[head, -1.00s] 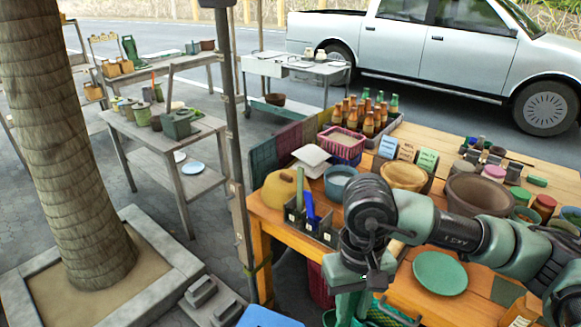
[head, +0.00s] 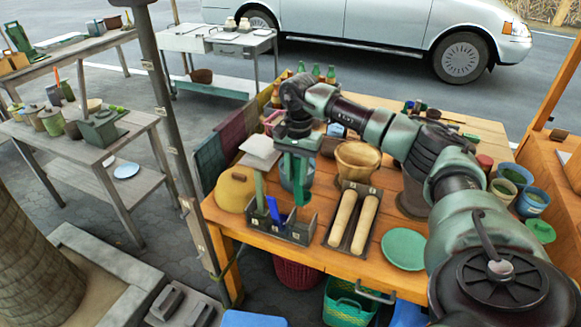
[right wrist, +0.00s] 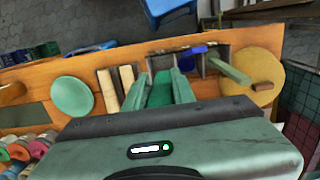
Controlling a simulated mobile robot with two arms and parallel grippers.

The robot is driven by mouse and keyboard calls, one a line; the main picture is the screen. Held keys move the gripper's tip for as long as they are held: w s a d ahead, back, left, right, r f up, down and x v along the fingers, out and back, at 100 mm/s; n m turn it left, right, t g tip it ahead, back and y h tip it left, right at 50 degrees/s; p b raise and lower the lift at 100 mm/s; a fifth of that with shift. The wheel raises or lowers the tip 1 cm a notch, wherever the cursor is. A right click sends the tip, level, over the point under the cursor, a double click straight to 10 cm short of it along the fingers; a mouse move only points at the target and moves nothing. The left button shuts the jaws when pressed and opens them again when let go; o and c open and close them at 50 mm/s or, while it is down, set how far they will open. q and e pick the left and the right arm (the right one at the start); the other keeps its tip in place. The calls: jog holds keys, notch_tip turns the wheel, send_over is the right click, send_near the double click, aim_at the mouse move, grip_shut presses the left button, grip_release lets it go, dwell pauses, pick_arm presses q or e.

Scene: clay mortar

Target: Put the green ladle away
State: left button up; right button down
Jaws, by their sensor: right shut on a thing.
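My right gripper (head: 298,185) points down over the front part of the wooden table (head: 225,215). It is shut on the green ladle (right wrist: 160,92), which shows as a darker green strip between the fingers in the right wrist view; fingers hide much of it. The ladle's lower part seems to be at the right end of a dark grey divided holder (head: 294,238); I cannot tell whether it is inside or just above. A pale green upright handle (head: 259,190) and a blue handle (head: 274,211) stand in the holder's left and middle parts. My left gripper is not in view.
A blue-grey pot (head: 297,177) and wooden bowl (head: 358,160) stand behind.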

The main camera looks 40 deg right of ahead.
pick_arm(q)
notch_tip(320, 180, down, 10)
jog(key=b, duration=0.9)
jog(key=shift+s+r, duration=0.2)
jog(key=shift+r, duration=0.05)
pick_arm(e)
notch_tip(320, 180, down, 14)
jog(key=shift+s+r, duration=0.15)
jog(key=c, duration=1.1)
grip_release()
pick_arm(q)
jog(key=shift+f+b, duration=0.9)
jog(key=shift+b, duration=0.15)
pick_arm(e)
notch_tip(320, 180, up, 8)
jog(key=shift+d, duration=0.15)
